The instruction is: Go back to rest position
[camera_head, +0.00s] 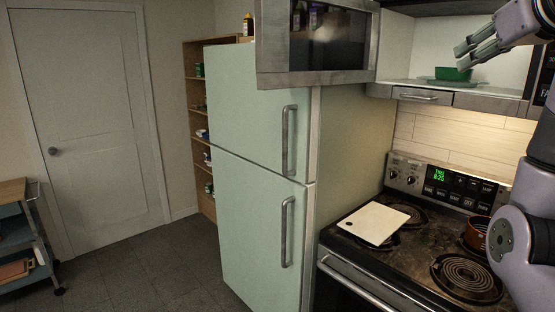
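My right gripper (462,56) is at the upper right, raised in front of the open upper cabinet. Its two fingers point left with a gap between the tips, and nothing shows between them. A green bowl (453,74) sits on a green plate (430,80) inside that cabinet, just below and behind the fingertips, apart from them as far as I can tell. My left gripper is not in view.
The cabinet's glass door (316,79) hangs open in front of the fridge (250,170). The coil stove (430,262) below holds a white board (374,223) and a brown pot (476,234), partly hidden by my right arm.

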